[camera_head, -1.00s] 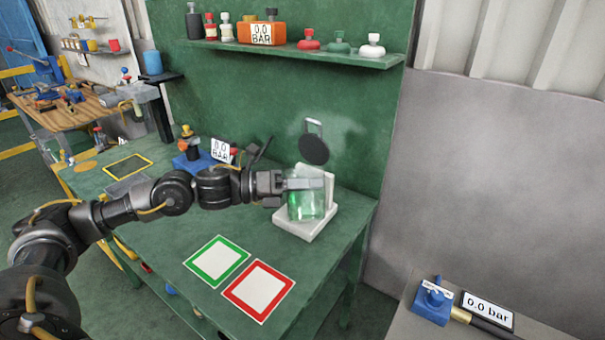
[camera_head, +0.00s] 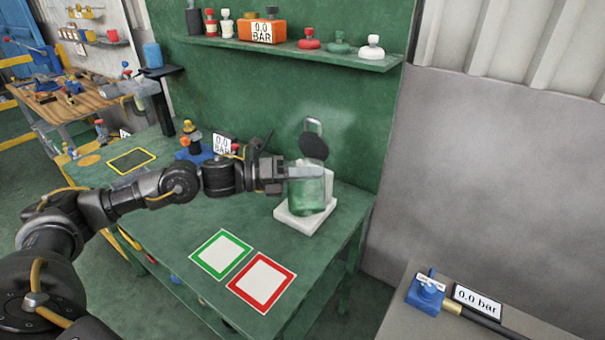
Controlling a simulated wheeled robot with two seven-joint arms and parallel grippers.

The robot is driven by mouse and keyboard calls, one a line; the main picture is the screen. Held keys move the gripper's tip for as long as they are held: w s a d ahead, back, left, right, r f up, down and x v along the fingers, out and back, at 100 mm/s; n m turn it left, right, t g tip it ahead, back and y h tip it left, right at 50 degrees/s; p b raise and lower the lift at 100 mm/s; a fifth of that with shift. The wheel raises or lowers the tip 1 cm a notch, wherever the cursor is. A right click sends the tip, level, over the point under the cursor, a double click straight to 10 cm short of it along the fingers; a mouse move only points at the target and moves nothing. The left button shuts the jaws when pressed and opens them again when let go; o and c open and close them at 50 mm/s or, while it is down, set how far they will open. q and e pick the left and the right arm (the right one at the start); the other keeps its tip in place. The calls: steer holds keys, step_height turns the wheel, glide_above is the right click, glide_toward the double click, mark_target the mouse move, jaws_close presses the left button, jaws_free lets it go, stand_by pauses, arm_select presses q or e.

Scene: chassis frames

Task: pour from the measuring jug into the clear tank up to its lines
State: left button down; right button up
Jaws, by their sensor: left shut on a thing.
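A clear vessel with a green tint (camera_head: 309,193) stands upright at or over a white stand (camera_head: 293,219) on the green bench. A dark round disc (camera_head: 313,146) with a pale metal loop shows just above and behind it. My left gripper (camera_head: 302,173) reaches in from the left at the vessel's upper part and is shut on it. I cannot tell whether this vessel is the measuring jug or the tank, or whether a second vessel is hidden there. No fill lines or liquid level can be made out. My right gripper is not in view.
Green-framed (camera_head: 221,254) and red-framed (camera_head: 262,283) white squares lie bare on the bench front. A yellow-framed dark square (camera_head: 131,160) lies at the left. A 0.0 BAR display (camera_head: 224,144) stands behind my arm. A shelf (camera_head: 300,54) holding several fittings hangs above.

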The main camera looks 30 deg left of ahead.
mark_target(309, 203)
arm_select(q)
steer(key=shift+w+a+r+n+p, duration=0.25)
steer(key=shift+r+n+p, duration=0.3)
steer(key=shift+p, duration=0.45)
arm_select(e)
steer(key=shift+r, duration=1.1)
arm_select(q)
steer(key=shift+w+a+r+n+p, duration=0.15)
steer(key=shift+w+r+n+p, duration=0.3)
steer(key=shift+p, duration=0.65)
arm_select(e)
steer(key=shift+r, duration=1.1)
